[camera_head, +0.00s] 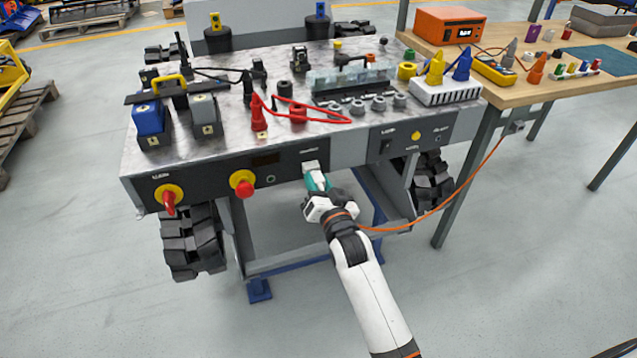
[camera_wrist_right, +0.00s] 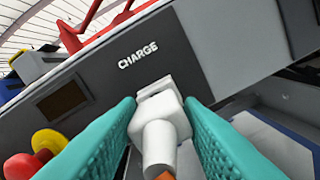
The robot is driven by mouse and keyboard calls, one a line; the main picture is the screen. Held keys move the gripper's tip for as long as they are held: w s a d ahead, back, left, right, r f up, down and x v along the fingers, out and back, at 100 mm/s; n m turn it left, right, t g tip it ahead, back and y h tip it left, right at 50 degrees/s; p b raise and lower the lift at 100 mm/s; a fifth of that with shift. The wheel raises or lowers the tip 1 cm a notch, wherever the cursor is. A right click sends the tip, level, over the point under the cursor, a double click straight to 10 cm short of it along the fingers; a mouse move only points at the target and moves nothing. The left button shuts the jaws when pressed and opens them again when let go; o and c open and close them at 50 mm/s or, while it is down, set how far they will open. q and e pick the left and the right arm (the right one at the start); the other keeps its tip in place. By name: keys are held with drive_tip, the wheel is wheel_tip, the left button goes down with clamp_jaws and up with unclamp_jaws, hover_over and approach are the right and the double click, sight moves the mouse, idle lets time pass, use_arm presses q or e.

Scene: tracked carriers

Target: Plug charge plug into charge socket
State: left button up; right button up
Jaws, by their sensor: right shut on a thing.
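In the right wrist view, the white charge plug (camera_wrist_right: 160,132) sits between the two teal fingers of my right gripper (camera_wrist_right: 160,125), which is shut on it. The plug's front end is at the dark front panel, just below the word CHARGE. The socket itself is hidden behind the plug, so I cannot tell how deep the plug sits in it. In the head view, my right gripper (camera_head: 317,182) is at the panel's lower middle, and a bit of white (camera_head: 310,167) shows ahead of the fingers. An orange cable (camera_head: 440,208) runs from near my right wrist to the bench. My left gripper is not in view.
The carrier's front panel (camera_head: 285,172) has a red knob on a yellow ring (camera_head: 242,183) left of my gripper and a red switch (camera_head: 169,198) farther left. Red and black leads lie on its top. A wooden workbench (camera_head: 540,85) stands at the right. The floor in front is clear.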

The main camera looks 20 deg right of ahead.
drive_tip(key=shift+w, duration=0.25)
drive_tip(key=o, duration=1.1)
